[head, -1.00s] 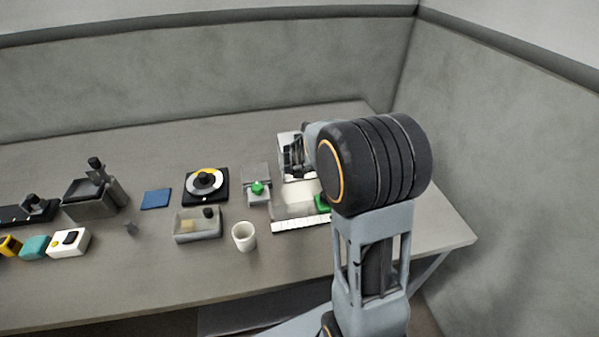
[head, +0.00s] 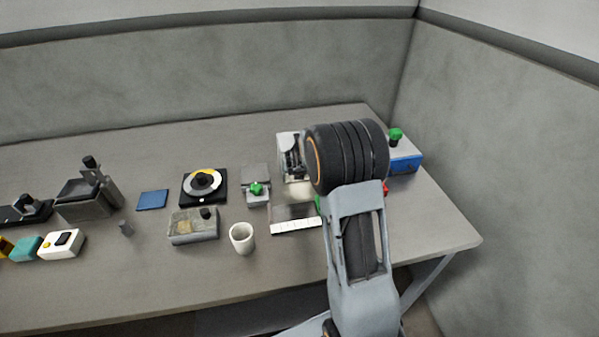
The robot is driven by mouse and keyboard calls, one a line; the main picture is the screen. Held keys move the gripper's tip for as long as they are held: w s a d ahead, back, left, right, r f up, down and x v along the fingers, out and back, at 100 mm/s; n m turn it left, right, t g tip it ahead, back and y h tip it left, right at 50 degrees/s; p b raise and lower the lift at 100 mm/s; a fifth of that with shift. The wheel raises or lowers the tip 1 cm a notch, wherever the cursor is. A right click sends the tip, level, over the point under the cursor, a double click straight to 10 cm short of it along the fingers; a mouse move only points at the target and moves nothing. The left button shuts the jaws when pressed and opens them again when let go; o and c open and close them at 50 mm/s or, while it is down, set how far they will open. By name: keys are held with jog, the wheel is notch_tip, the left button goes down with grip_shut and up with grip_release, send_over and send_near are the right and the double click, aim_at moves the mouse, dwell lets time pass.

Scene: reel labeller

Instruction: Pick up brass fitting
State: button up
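I cannot make out a brass fitting for sure. A shallow grey tray (head: 193,238) at the middle left of the bench holds a dull yellowish patch and a small black piece, too small to identify.
A white cup (head: 242,238) stands right of the tray. A black turntable device (head: 204,187), a blue pad (head: 152,200), a green-knobbed grey fixture (head: 256,189) and a white machine (head: 289,150) stand behind. A blue box (head: 404,162) is at right. The front bench strip is clear.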

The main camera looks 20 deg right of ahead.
jog(key=c, duration=1.1)
